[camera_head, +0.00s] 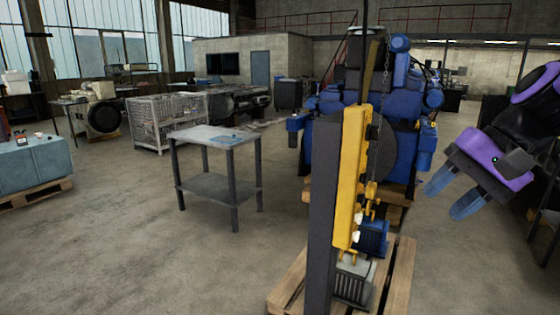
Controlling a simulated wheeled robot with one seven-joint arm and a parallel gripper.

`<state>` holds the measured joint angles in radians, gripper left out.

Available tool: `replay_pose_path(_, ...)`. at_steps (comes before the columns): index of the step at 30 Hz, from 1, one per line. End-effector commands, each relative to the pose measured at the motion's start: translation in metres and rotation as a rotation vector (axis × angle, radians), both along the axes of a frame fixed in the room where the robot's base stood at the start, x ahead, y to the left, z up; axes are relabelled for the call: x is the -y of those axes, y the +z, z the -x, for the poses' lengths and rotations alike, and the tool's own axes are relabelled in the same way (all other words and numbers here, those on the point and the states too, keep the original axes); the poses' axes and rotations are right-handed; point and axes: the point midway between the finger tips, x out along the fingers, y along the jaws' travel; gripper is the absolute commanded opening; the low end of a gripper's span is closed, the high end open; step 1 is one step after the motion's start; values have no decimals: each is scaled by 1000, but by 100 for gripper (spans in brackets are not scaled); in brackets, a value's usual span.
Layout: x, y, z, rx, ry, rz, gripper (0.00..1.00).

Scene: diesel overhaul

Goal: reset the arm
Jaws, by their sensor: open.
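My gripper (453,196) is at the right of the view, on my purple and black arm that reaches in from the right edge. Its two blue fingers point down and to the left. They are spread apart with nothing between them. The gripper hangs in the air, to the right of the blue engine in the picture, and I see no contact with anything.
A large blue diesel engine (402,107) stands behind a dark post (321,215) with a yellow beam (350,178) and chain. A wooden pallet (401,280) lies at its foot. A grey table (217,135) stands left of centre. The floor at left front is clear.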

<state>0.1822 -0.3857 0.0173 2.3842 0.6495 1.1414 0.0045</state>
Motion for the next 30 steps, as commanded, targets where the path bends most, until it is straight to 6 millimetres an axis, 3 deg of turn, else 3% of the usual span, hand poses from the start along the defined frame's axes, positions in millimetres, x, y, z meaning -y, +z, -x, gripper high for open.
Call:
replay_pose_path(6, 20, -4, 51, 181, 152, 341, 43)
replay_pose_path(12, 41, -2, 76, 327, 251, 573, 43)
replay_pose_path(18, 50, 0, 84, 389, 289, 666, 43)
replay_pose_path(30, 50, 0, 84, 391, 290, 668, 43)
